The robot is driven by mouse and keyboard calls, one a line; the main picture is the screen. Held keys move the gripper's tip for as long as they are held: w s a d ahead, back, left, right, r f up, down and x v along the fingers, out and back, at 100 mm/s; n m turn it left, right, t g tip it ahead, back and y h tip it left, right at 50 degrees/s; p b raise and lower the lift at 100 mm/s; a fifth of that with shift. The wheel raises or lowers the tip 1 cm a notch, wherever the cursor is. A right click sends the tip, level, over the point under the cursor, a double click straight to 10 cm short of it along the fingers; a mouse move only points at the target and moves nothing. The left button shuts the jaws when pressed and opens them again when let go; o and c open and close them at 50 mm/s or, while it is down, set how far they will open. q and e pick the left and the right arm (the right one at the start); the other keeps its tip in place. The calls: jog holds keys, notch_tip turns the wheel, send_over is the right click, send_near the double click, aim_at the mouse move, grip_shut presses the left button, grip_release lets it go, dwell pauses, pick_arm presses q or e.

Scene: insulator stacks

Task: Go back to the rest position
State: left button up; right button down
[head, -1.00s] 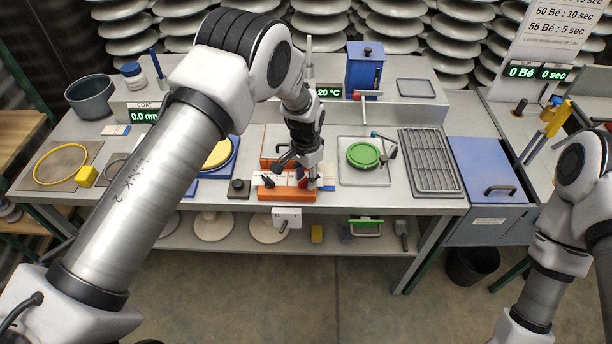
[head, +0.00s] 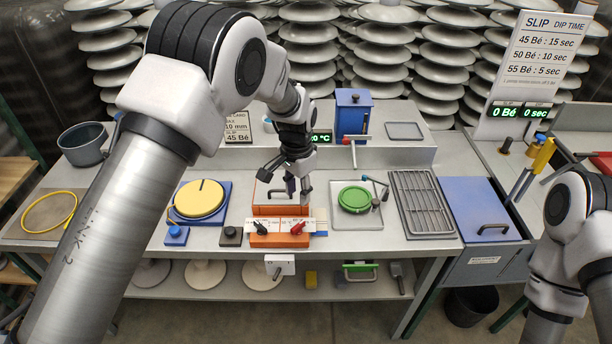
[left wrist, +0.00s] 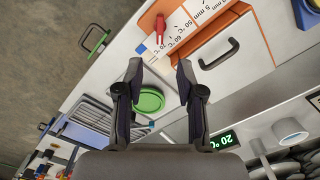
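My left gripper (head: 290,188) is open and empty in the head view, above the back of the orange-fronted unit (head: 278,239) with its white scale and black and red knobs. In the left wrist view the two fingers (left wrist: 160,80) stand apart with nothing between them. The red knob (left wrist: 160,27) and the black handle (left wrist: 219,54) of that unit show beyond the fingers. My right arm is at the right edge of the head view, and its gripper is out of the picture.
A green round dish (head: 355,199) and a metal rack (head: 424,204) lie right of the unit. A yellow disc (head: 198,198) on a blue base is to the left. A blue box (head: 353,115) stands behind. White insulator stacks line the back.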

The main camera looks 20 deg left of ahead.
pick_arm(q)
jog(key=s+a+f+g, duration=0.2)
jog(key=s+f+g, duration=0.1)
jog(key=s+f, duration=0.7)
jog(key=s+a+f+n+t, duration=0.1)
jog(key=s+f, duration=0.3)
jog(key=s, duration=0.4)
jog(key=s+a+f+n+t, duration=0.1)
jog(key=s+a+f+n, duration=0.1)
jog(key=s, duration=0.7)
jog(key=s+a+f+n+t, duration=0.1)
jog(key=s+a+f+n, duration=0.1)
jog(key=s+f, duration=0.3)
jog(key=s+n, duration=0.1)
jog(key=s, duration=0.2)
jog(key=shift+s+f+b, duration=0.3)
jog(key=shift+a, duration=0.1)
